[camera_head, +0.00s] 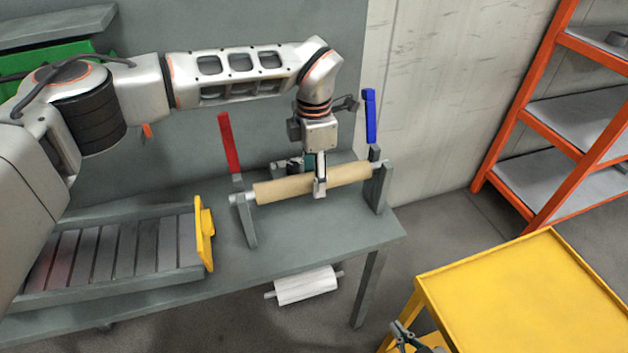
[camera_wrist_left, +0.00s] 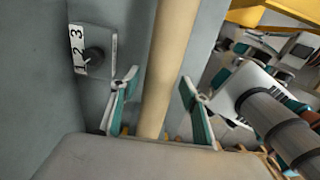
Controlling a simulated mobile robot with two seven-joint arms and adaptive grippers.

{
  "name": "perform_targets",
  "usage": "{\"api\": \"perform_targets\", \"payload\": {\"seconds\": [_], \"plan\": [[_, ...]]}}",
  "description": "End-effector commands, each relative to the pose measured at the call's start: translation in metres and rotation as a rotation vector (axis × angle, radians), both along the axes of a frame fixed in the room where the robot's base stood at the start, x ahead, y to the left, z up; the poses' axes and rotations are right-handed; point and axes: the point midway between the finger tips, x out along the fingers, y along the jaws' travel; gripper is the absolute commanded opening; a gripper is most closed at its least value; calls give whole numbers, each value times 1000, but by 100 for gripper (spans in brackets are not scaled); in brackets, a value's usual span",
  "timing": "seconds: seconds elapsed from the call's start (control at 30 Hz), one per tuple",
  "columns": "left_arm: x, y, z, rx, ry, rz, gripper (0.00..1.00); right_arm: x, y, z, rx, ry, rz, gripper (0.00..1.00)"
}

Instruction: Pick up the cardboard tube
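The tan cardboard tube (camera_head: 285,188) lies level on a metal rod between two grey uprights on the grey workbench (camera_head: 330,238). My left gripper (camera_head: 320,188) is above the tube near its middle, pointing down. In the left wrist view the tube (camera_wrist_left: 168,70) runs between the two fingers of my left gripper (camera_wrist_left: 158,108). The fingers are open, with a gap on each side of the tube. My right gripper (camera_head: 412,340) shows only in part at the bottom edge of the head view; its finger spacing is unclear.
A red lever (camera_head: 229,143) stands by the left upright and a blue lever (camera_head: 370,117) by the right one. A white roll (camera_head: 306,286) hangs below the bench. A yellow table (camera_head: 530,290) and an orange shelf rack (camera_head: 520,118) stand at the right.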

Motion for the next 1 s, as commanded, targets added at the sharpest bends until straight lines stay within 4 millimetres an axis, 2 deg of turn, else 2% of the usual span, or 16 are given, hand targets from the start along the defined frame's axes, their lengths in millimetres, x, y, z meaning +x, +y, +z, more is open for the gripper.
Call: {"api": "perform_targets", "payload": {"seconds": [0.03, 0.13, 0.17, 0.47, 0.67, 0.87, 1.0], "plan": [[0, 0, 0, 0, 0, 0, 29, 0, 0, 0, 0, 0, 0, 0], [0, 0, 0, 0, 0, 0, 3, 0, 0, 0, 0, 0, 0, 0], [0, 0, 0, 0, 0, 0, 0, 0, 0, 0, 0, 0, 0, 0], [0, 0, 2, -1, -1, 0, 0, 0, 0, 0, 0, 1, 0, 0], [1, 0, 14, -1, -3, 0, 0, 0, 0, 0, -1, 1, -1, 0], [1, 0, 45, -1, -6, 1, 0, 0, 0, 1, -1, 0, -1, 0], [1, 0, 76, -1, -7, 1, 0, 0, 0, 2, 0, 0, -1, 0]]}}
